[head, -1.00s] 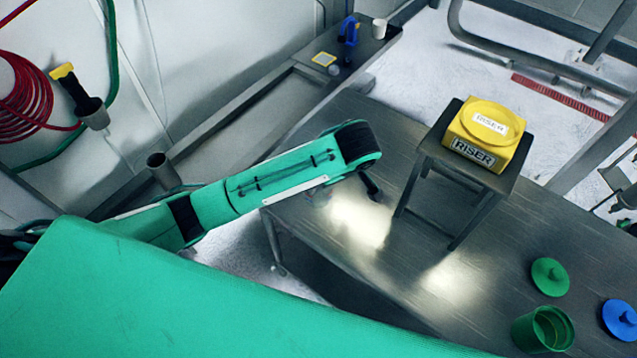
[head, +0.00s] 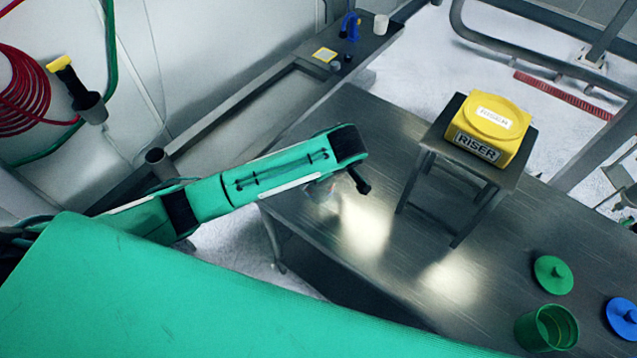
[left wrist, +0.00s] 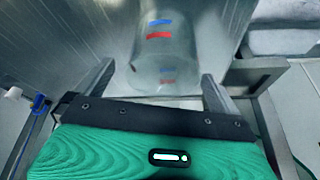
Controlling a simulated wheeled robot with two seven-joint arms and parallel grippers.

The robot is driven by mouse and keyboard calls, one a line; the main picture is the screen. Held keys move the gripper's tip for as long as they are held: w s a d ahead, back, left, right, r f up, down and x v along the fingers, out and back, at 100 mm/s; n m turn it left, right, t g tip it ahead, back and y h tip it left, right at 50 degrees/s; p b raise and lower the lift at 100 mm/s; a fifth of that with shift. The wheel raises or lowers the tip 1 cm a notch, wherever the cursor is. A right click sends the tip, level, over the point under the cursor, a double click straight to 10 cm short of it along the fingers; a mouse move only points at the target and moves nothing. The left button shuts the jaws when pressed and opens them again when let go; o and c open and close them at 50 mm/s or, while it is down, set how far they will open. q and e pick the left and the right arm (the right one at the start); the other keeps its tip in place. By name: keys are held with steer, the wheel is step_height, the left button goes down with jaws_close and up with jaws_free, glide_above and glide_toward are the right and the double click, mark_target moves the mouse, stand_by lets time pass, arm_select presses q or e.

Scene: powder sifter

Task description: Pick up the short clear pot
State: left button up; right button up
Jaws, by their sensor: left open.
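The short clear pot (left wrist: 165,55) is see-through, with a blue and a red mark on its side. In the left wrist view it lies between the two fingers of my left gripper (left wrist: 156,72), which is open with space on either side of the pot. In the head view the pot (head: 322,190) shows faintly on the metal table, just below the end of my left arm. My right gripper is not in view.
A dark stand (head: 462,165) with a yellow riser block (head: 490,128) on top stands right of the arm. A green cup (head: 547,328), a green lid (head: 553,274) and a blue lid (head: 624,316) are at the lower right. The table between is clear.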

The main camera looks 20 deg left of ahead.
mark_target(312, 184)
arm_select(q)
steer(key=p+x, duration=0.1)
steer(key=x, duration=0.1)
steer(key=p+x, duration=0.1)
steer(key=x, duration=0.1)
steer(key=shift+s+a, duration=0.15)
steer(key=shift+a, duration=0.15)
steer(key=shift+f, duration=0.35)
steer(key=c, duration=0.9)
steer(key=shift+c, duration=0.2)
steer(key=shift+r, duration=0.1)
